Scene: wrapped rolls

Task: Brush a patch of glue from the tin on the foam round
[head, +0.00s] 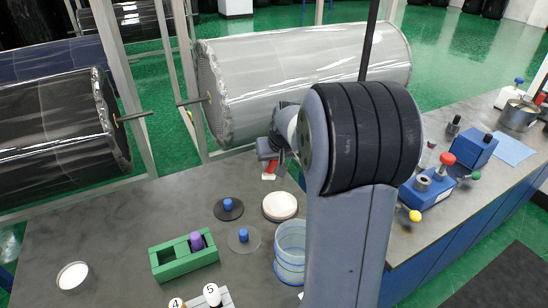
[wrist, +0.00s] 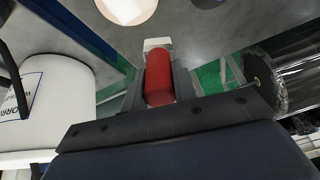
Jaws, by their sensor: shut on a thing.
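My gripper (head: 268,160) is shut on a brush (head: 269,176) with a red handle and a white end, held near the far side of the foam round. In the wrist view the red brush (wrist: 158,78) sits between both fingers, its white end pointing away. The foam round (head: 280,206) is a cream disc lying flat on the grey bench; a cream disc (wrist: 130,8) is cut by the wrist view's top edge. A round open tin (head: 72,275) with white contents stands at the bench's front left. My arm hides part of the bench.
Two discs with blue knobs, one black (head: 228,208) and one clear (head: 243,239), lie left of the foam round. A green holder (head: 168,265), a clear blue-rimmed jar (head: 290,255) and numbered white pieces (head: 211,294) stand nearer. Large wrapped rolls (head: 310,75) hang behind the bench.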

